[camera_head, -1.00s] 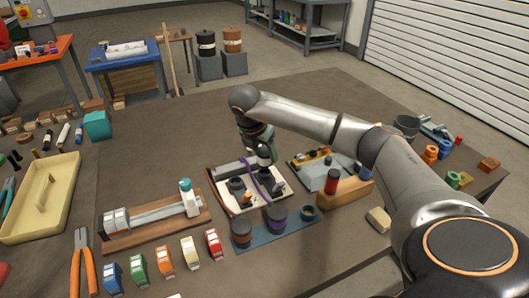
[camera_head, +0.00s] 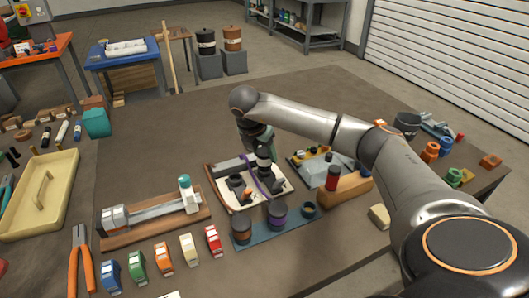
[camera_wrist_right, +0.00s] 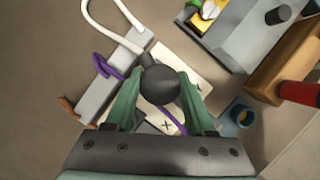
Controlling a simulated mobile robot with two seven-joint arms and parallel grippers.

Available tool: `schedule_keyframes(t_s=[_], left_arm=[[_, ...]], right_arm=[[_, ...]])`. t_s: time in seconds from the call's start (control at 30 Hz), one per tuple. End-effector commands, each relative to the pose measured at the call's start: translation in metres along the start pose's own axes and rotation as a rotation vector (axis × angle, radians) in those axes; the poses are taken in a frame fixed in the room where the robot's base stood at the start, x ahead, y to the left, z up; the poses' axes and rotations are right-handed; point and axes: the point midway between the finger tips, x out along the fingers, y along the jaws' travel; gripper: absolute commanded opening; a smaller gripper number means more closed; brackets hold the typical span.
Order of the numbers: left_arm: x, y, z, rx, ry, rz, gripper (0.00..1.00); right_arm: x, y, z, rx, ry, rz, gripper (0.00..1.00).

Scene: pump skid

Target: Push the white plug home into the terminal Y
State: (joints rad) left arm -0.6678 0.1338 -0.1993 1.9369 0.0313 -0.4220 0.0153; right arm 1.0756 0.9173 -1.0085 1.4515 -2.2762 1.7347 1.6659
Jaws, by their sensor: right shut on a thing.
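My right gripper (camera_head: 263,152) points down over the white terminal board (camera_head: 272,194) in the head view. In the right wrist view its green fingers (camera_wrist_right: 160,84) are shut on a dark, round-ended piece (camera_wrist_right: 160,86). A white cable (camera_wrist_right: 128,14) runs in to this piece, so it appears to be the white plug's grip. The plug's lower end and the socket below are hidden, so I cannot tell how deep it sits. The letter X shows on the board (camera_wrist_right: 188,78) just below the piece; I cannot make out a Y. My left gripper is out of view.
A purple cable (camera_wrist_right: 100,66) and an orange-brown cable end (camera_wrist_right: 68,105) lie by a grey bar (camera_wrist_right: 100,95) on the board.

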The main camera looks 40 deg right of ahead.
Motion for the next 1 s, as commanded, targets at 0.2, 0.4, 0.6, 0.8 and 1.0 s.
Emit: schedule_keyframes(t_s=[0.2, 0.4, 0.6, 0.8, 1.0], left_arm=[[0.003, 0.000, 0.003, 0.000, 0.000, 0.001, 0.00], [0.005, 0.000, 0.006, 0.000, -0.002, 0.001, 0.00], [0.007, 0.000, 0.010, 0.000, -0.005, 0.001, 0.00], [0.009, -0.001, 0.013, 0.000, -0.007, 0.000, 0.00], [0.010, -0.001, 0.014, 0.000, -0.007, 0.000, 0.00]], right_arm=[[0.005, 0.000, -0.002, 0.000, 0.000, 0.001, 0.00], [0.009, 0.000, -0.004, 0.000, 0.000, 0.001, 0.00], [0.012, 0.000, -0.005, 0.000, 0.000, 0.001, 0.00], [0.016, 0.000, -0.007, 0.000, 0.000, 0.000, 0.00], [0.019, 0.000, -0.008, 0.000, 0.000, 0.000, 0.00]])
